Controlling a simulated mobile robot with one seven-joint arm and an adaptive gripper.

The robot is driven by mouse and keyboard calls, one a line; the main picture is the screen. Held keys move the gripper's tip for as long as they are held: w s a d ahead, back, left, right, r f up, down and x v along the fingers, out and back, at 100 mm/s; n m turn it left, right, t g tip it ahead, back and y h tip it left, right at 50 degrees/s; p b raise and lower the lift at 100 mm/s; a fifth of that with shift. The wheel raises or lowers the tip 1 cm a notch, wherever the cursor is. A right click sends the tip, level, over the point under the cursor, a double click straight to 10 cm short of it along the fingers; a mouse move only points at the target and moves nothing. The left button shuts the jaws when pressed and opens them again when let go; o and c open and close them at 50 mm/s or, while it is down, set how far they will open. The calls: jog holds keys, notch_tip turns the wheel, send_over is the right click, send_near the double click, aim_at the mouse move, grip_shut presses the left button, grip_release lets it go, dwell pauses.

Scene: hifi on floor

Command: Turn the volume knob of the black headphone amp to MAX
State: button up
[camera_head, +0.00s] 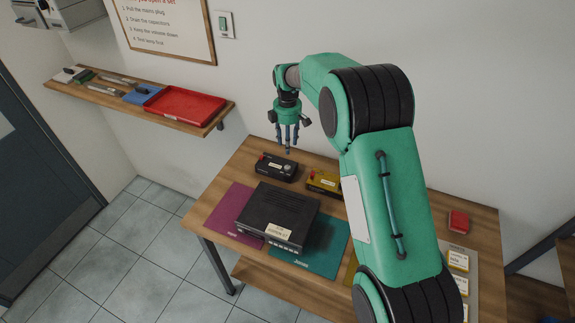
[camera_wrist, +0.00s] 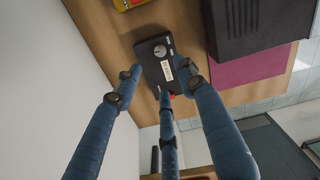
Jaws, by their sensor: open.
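The black headphone amp (camera_head: 276,168) is a small dark box at the back left of the wooden table. Its silvery round knob (camera_head: 288,168) is near the right end of the top face. In the wrist view the amp (camera_wrist: 170,82) lies beyond my fingers, with the knob (camera_wrist: 158,51) and a pale label on its face. Text and the knob's setting are too small to read. My gripper (camera_head: 288,145) hangs fingers down above the amp, apart from it. Its blue fingers are spread and empty in the wrist view.
A yellow box (camera_head: 322,183) stands right of the amp, partly behind my arm. A large black hifi unit (camera_head: 278,212) sits in front, on purple (camera_head: 228,208) and teal (camera_head: 322,252) mats. A red box (camera_head: 458,221) lies right. A shelf with a red tray (camera_head: 187,105) is on the left wall.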

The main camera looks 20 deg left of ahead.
aim_at(288, 167)
notch_tip(288, 167, down, 13)
jog(key=shift+r+p, duration=0.1)
jog(key=shift+p, duration=0.45)
jog(key=shift+c, duration=0.5)
grip_shut()
